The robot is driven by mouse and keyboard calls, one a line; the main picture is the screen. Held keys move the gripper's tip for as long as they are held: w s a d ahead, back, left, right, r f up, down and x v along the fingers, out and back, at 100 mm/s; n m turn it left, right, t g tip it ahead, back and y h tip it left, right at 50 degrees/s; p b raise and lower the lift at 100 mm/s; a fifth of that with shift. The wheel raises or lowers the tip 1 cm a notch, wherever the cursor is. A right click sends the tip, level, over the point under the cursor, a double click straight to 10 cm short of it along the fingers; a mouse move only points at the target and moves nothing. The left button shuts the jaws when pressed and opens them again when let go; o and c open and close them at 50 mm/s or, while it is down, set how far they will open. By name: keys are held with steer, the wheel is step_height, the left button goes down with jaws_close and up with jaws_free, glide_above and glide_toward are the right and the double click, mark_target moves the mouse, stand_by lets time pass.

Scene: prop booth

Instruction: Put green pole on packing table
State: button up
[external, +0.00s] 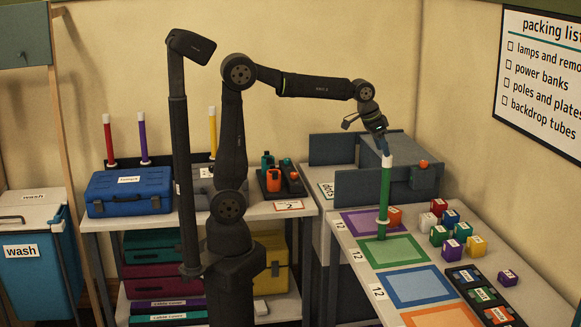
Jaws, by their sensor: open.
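The green pole (385,195) stands upright, with a white top end and a ring low on its shaft. Its foot is on the packing table (500,258), at the far edge of the green-outlined rectangle (394,251). My gripper (382,138) is open, pointing down right at the pole's white top. Whether its fingers still touch the pole is too small to tell.
A blue-outlined rectangle (418,287) and a black tray (470,277) lie nearer. Red, purple and yellow poles stand on the left bench by a blue case (130,192).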

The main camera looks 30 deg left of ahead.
mark_target(389, 160)
steer(key=shift+v, duration=1.55)
steer(key=x, duration=1.2)
steer(key=shift+f, duration=0.15)
step_height(389, 160, up, 3)
steer(key=shift+f, duration=0.15)
steer(key=shift+r, duration=0.8)
